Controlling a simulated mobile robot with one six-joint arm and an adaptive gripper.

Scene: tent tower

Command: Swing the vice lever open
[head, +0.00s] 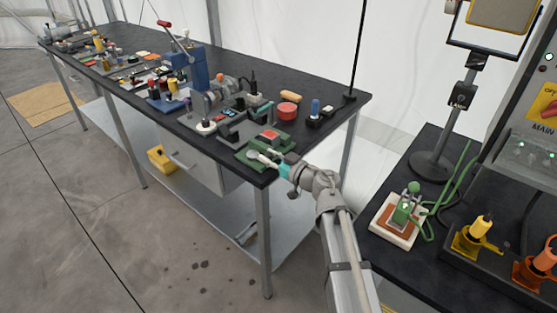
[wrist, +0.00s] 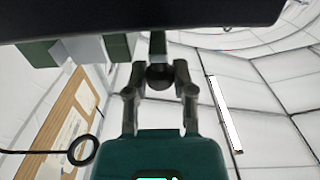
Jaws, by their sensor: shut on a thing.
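The green vice (head: 282,139) sits at the near right corner of the long black workbench. My gripper (head: 270,161) is at the bench's front edge, right by the vice. In the wrist view, my gripper (wrist: 160,86) has its two fingers on either side of a dark ball knob (wrist: 159,75) and is shut on it. The knob is on the end of the vice lever (wrist: 158,44), a short dark bar. Green vice parts (wrist: 40,52) show to the left of it. The rest of the lever is hidden in the head view.
The black workbench (head: 330,92) holds many tools, with a red round tin (head: 287,111) and a blue-topped item (head: 315,107) behind the vice. A second dark bench at right carries a green-handled switch (head: 404,213) and yellow and orange plugs. Open floor lies in front.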

